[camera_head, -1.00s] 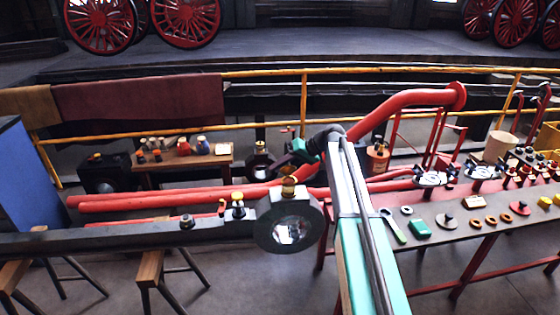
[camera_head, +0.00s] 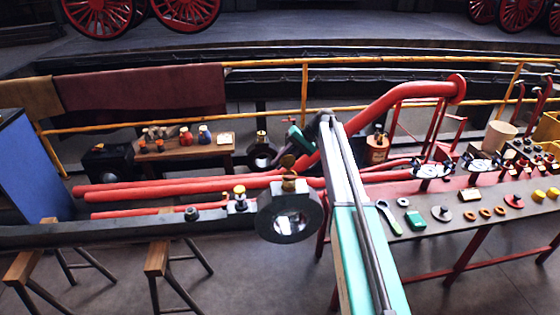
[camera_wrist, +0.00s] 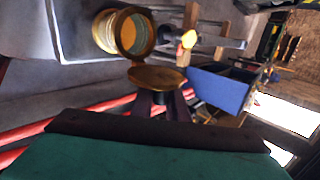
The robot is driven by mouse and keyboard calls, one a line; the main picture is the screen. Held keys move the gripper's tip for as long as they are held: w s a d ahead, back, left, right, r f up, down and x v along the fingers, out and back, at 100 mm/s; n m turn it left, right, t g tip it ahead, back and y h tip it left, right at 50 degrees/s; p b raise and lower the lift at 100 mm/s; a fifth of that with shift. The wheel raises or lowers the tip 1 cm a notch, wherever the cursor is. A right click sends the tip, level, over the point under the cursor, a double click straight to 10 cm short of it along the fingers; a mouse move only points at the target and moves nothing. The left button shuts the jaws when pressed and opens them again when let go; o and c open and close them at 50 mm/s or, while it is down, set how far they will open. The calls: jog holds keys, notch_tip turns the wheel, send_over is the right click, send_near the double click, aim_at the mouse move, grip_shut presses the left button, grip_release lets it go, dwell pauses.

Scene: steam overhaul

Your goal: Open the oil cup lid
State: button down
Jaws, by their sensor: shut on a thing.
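The brass oil cup (camera_head: 289,185) sits on top of the dark round bearing end of the long rod. Its round lid (camera_head: 288,160) stands raised above it. In the wrist view, the cup (camera_wrist: 104,32) shows its open round mouth, and the lid (camera_wrist: 157,77) is swung away from the mouth at the hinge side. My gripper (camera_wrist: 161,98) is shut on the lid's edge, its dark fingertips at the lid. In the head view, my gripper (camera_head: 296,139) is just above the lid, small and partly hard to make out.
The dark rod carries another brass-capped fitting (camera_head: 239,197) left of the cup. Red pipes (camera_head: 180,187) run behind it. A bench (camera_head: 440,228) with tools and rings stands right of my arm. A small table (camera_head: 182,160) with bottles stands behind left.

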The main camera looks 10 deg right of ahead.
dwell(0.3)
jog(key=c, duration=1.7)
grip_release()
jog(key=shift+f, duration=0.1)
jog(key=shift+p+v, duration=1.7)
jog(key=shift+v, duration=2.1)
